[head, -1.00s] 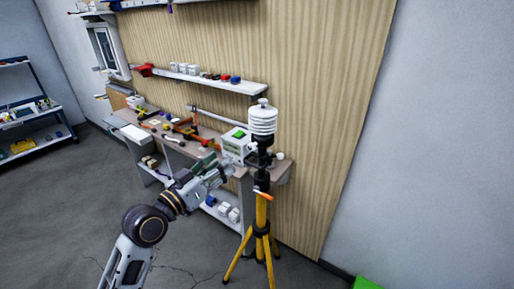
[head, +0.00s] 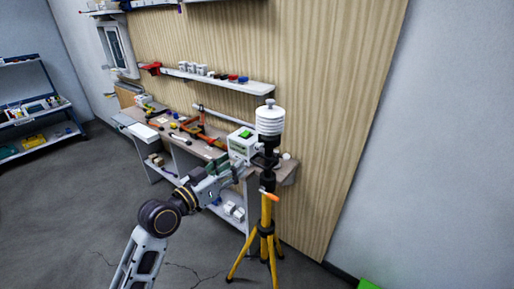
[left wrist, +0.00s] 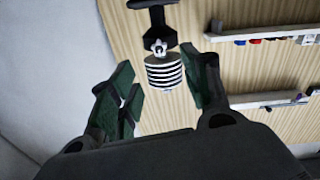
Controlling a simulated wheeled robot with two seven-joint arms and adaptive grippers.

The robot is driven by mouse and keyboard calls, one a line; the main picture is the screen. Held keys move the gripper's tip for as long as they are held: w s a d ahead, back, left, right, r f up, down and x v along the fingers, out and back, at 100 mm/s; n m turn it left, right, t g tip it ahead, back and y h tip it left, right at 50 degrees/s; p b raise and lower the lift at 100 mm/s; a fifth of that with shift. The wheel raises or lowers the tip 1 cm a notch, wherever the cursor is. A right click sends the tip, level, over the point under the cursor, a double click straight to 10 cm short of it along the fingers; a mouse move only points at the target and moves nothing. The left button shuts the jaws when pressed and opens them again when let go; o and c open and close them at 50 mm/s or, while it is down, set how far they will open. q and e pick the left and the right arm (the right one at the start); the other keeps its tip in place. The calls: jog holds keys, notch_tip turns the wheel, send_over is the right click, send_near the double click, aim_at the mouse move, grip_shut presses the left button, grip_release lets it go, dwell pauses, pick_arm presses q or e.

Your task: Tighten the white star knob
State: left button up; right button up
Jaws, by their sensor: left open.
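The white star knob (left wrist: 159,47) shows in the left wrist view on a black clamp (left wrist: 154,25), beside a stack of white discs (left wrist: 163,72). In the head view the knob is too small or hidden to make out. There the white disc sensor (head: 270,121) stands upright on top of a yellow tripod (head: 266,215). My left gripper (head: 243,168) is just left of the clamp; in the left wrist view its green-padded fingers (left wrist: 158,66) are apart, with the knob and discs in the gap beyond them. No contact with the knob shows. My right gripper is in neither view.
A workbench (head: 290,172) with tools stands behind the tripod against a wood panel, carrying a white box (head: 242,146) with a green top close by. A wall shelf (head: 215,78) hangs above. The floor at left is clear.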

aim_at(257, 148)
pick_arm(q)
jog(key=p+x, duration=0.1)
jog(key=x, duration=0.8)
jog(key=shift+p, duration=0.4)
jog(key=shift+x, duration=1.6)
jog(key=c, duration=1.1)
jog(key=shift+o, duration=0.2)
